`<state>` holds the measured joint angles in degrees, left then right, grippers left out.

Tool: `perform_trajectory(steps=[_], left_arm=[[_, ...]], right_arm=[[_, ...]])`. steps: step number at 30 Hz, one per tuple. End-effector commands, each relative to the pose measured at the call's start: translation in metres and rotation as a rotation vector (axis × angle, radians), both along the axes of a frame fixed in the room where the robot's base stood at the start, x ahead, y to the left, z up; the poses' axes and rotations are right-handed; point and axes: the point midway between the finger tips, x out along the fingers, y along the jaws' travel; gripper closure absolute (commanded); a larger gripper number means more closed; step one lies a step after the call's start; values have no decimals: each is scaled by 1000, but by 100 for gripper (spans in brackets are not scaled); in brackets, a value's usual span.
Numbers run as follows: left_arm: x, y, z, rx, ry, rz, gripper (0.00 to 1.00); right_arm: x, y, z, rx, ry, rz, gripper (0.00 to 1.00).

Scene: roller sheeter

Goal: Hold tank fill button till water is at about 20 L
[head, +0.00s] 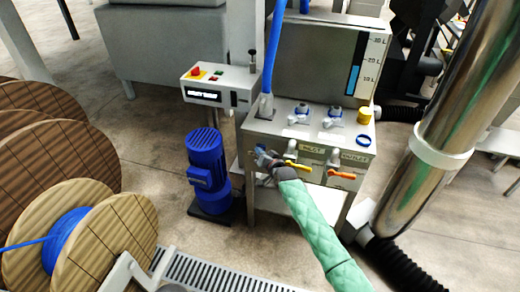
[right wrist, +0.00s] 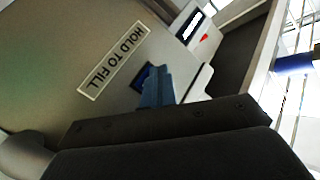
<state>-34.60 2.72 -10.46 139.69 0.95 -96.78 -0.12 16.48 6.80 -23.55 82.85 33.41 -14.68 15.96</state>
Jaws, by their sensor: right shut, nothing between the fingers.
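The grey tank unit (head: 310,60) stands right of centre in the head view. Its level gauge (head: 354,70) has 10 L, 20 L and 30 L marks, and the blue column (head: 352,80) tops out just below or around the 20 L mark. In the right wrist view a blue square button (right wrist: 145,76) sits beside the HOLD TO FILL label (right wrist: 114,62). My right gripper (head: 264,157) is shut and empty at the left of the front panel. Its blue fingertips (right wrist: 155,88) are at the button and partly cover it; whether it is pressed in cannot be told.
Yellow and orange valve handles (head: 342,175) are on the panel right of my gripper. A blue motor (head: 207,170) stands left of the unit, below a control box (head: 222,86). A steel pipe (head: 462,90) rises at the right. Wooden cable reels (head: 120,235) stand at the left.

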Motion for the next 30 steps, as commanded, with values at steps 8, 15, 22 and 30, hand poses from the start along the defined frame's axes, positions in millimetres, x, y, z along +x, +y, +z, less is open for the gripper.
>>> perform_trajectory(steps=[8, 15, 22, 30], left_arm=[[0, 0, 2, 0, 0, 0, 20], [1, 0, 9, 0, -1, 0, 20], [0, 0, 9, 0, -1, 0, 20], [1, 1, 10, 2, 0, -1, 20]], right_arm=[[3, -14, 3, -7, -6, -14, 100], [-9, -14, -1, -6, -2, -14, 100], [-14, -14, -6, -6, 1, -14, 100], [-17, -13, -8, -6, 7, -13, 100]])
